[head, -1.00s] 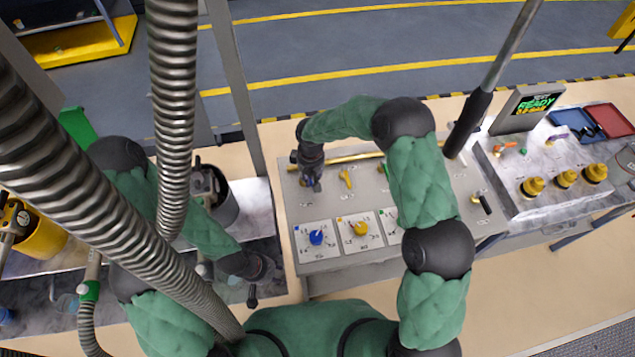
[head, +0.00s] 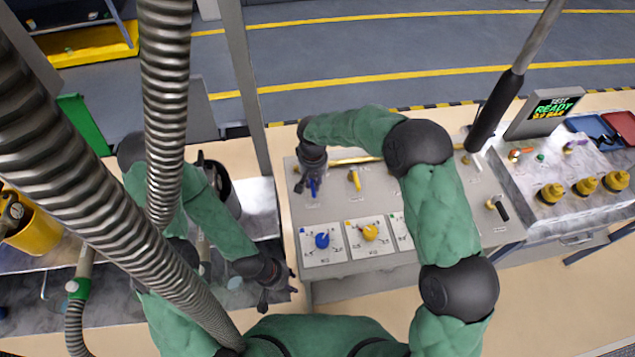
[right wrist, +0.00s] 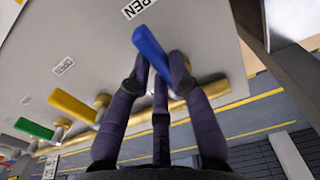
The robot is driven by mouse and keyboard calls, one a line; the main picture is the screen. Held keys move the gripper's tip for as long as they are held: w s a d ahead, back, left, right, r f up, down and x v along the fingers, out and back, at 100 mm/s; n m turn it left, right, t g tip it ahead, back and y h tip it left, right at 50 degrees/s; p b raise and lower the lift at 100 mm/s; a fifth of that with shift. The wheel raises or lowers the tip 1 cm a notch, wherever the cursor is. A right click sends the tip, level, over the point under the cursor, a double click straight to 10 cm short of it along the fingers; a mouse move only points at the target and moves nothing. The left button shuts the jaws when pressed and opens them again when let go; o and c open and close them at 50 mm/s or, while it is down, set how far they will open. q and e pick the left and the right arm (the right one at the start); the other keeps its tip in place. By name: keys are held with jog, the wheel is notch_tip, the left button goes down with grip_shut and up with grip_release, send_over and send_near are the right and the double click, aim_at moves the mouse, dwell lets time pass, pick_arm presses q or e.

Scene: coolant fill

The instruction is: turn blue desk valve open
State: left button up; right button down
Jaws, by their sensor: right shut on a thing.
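The blue desk valve's lever (head: 313,187) sits on the grey panel's back left, under my right gripper (head: 312,176). In the right wrist view, the blue lever (right wrist: 153,50) lies between the fingers of my right gripper (right wrist: 160,82), which is shut on it. The lever runs slantwise there, its free end towards an "OPEN" label (right wrist: 136,8). Part of it is hidden by the fingers. My left gripper (head: 281,290) is empty, fingers apart, at the panel's front left side.
A yellow lever (head: 354,180) stands right of the blue one; a green lever (right wrist: 35,128) shows in the wrist view. Blue (head: 322,240) and yellow (head: 370,232) dial pointers are on the panel front. Ribbed hoses (head: 166,110) cross the left. A "READY" screen (head: 548,108) stands right.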

aim_at(313, 183)
dwell(0.3)
jog(key=c, duration=1.4)
grip_release()
notch_tip(313, 183, up, 12)
